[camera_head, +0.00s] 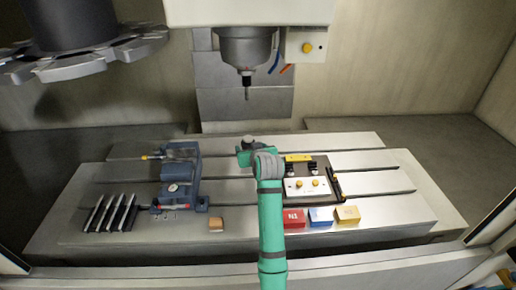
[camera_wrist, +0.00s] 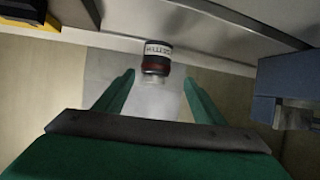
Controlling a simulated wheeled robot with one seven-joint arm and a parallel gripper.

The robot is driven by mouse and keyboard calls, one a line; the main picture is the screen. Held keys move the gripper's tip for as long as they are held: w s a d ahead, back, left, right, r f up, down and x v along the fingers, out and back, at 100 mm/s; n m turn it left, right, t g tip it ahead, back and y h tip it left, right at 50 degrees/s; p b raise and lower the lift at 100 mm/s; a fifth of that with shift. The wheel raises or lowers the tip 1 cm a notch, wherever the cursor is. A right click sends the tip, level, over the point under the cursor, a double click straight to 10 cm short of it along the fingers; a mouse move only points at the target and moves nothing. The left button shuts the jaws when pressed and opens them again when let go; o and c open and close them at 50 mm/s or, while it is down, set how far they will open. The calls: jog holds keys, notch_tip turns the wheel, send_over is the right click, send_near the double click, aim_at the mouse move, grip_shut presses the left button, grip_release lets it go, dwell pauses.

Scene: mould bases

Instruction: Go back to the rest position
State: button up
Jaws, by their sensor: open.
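My green arm rises from the front middle in the head view and bends over the machine table. My gripper (camera_head: 247,152) is small and partly hidden by its own wrist there, above the table between the blue vise and the dark plate. In the wrist view my gripper (camera_wrist: 158,78) shows two green fingers spread apart. A labelled cylinder with black, white and red bands (camera_wrist: 157,52) shows between and beyond the fingertips. I see no finger touching it.
The spindle (camera_head: 246,70) hangs above and behind my gripper. The blue vise (camera_head: 180,180) stands left on the table (camera_head: 240,225). The dark plate (camera_head: 318,165) lies right. Red (camera_head: 293,218), blue (camera_head: 321,216) and yellow (camera_head: 347,214) blocks line the front. A tool carousel (camera_head: 75,55) hangs upper left.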

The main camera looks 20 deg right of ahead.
jog(key=shift+s, duration=0.1)
jog(key=shift+s+d, duration=0.1)
jog(key=shift+d, duration=0.35)
